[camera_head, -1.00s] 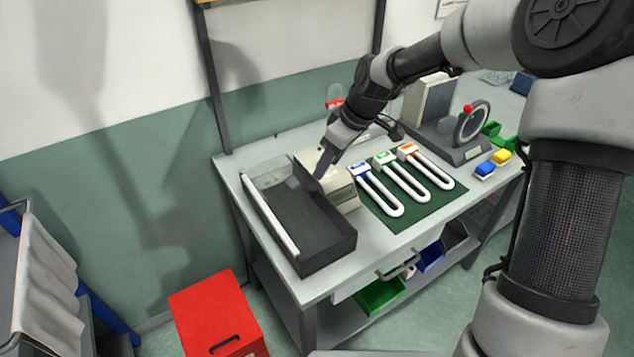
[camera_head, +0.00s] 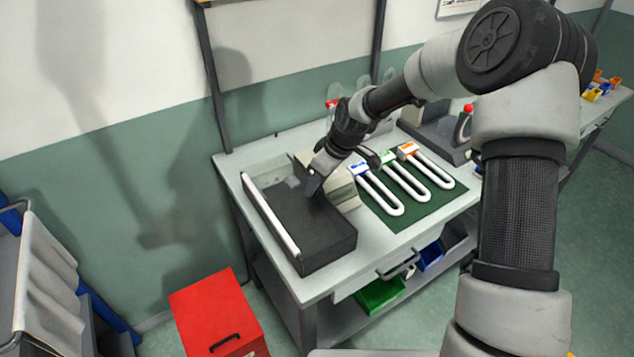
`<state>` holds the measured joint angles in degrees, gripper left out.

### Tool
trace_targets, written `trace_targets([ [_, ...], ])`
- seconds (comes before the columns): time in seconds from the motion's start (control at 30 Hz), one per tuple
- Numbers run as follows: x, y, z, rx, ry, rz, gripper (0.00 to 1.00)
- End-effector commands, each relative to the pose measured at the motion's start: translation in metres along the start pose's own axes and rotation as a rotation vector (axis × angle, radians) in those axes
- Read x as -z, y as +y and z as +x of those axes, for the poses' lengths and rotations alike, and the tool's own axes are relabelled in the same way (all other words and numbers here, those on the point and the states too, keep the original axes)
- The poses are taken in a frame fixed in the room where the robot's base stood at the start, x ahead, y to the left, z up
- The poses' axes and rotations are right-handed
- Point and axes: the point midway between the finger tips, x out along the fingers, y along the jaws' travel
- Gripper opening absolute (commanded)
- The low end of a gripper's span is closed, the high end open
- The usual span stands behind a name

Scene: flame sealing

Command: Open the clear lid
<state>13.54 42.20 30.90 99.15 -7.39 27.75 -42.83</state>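A dark rectangular box (camera_head: 325,247) stands at the left end of the workbench, with a long white bar (camera_head: 270,215) along its left edge. A faint see-through area shows at the box's back left; I cannot make out the clear lid's outline or tell whether it is open. My gripper (camera_head: 311,189) points down over the back right part of the box, beside a cream block (camera_head: 341,186). I cannot tell whether its fingers touch anything or how far apart they are.
Three white U-shaped pieces with blue (camera_head: 359,170), green (camera_head: 387,157) and orange (camera_head: 408,149) heads lie on a green mat (camera_head: 402,221) to the right. A dark device with a red knob (camera_head: 467,108) stands behind. A red cabinet (camera_head: 215,310) stands on the floor, front left.

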Motion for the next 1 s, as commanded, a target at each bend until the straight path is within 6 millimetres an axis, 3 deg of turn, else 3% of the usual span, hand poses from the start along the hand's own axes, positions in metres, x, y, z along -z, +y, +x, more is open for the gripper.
trace_targets([
  [0.03,0.000,0.000,0.000,0.000,0.000,0.000,0.20],
  [0.17,0.000,0.000,0.000,0.000,0.000,0.000,0.00],
  [0.57,0.003,-0.004,-0.004,-0.041,-0.018,-0.021,0.00],
  [1.0,0.029,-0.032,-0.032,-0.325,-0.135,-0.144,0.00],
])
